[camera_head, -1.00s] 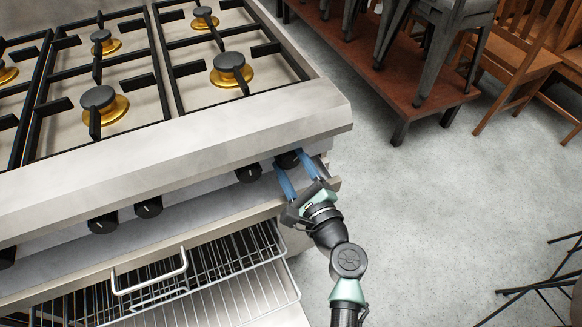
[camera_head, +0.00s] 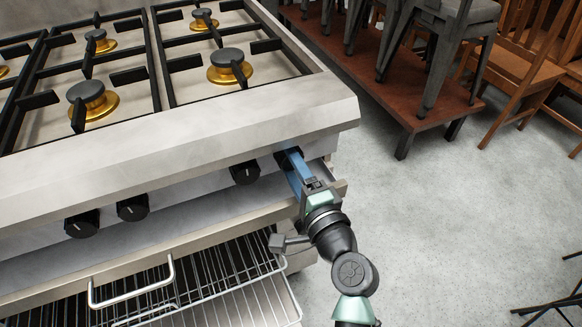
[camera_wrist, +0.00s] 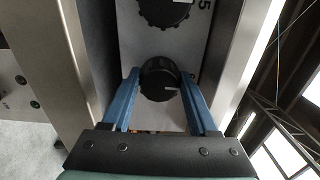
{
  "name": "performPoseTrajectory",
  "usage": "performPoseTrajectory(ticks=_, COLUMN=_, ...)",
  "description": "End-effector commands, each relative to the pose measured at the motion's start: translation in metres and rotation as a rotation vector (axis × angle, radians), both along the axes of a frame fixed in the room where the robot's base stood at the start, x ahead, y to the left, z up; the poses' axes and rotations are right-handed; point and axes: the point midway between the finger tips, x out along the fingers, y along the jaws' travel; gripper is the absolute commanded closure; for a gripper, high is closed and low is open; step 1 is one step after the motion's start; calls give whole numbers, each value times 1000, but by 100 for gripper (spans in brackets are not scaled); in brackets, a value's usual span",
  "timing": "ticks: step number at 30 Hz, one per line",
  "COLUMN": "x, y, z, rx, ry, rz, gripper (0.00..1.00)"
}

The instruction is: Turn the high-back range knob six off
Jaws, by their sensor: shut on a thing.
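The range knob six (camera_wrist: 160,80) is a black round knob at the right end of the front panel. In the head view my gripper (camera_head: 297,170) covers most of this knob (camera_head: 283,158). The steel high-back range (camera_head: 200,130) fills the left of the head view.
A neighbouring knob (camera_wrist: 165,10) with a "5" beside it lies just beyond in the wrist view. More black knobs (camera_head: 132,207) line the panel. A wire-racked oven opening with a handle (camera_head: 135,288) lies below.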

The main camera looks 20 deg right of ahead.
Motion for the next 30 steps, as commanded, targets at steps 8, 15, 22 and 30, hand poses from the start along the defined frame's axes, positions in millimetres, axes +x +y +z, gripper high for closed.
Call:
performPoseTrajectory(ticks=8, x=0, y=0, z=-1, rx=-49, ry=-1, rz=0, gripper=96)
performPoseTrajectory(ticks=15, x=0, y=0, z=-1, rx=-54, ry=-1, rz=0, gripper=96)
performPoseTrajectory(ticks=22, x=0, y=0, z=-1, rx=-54, ry=-1, rz=1, gripper=26)
performPoseTrajectory(ticks=30, x=0, y=0, z=0, rx=-51, ry=-1, rz=0, gripper=10)
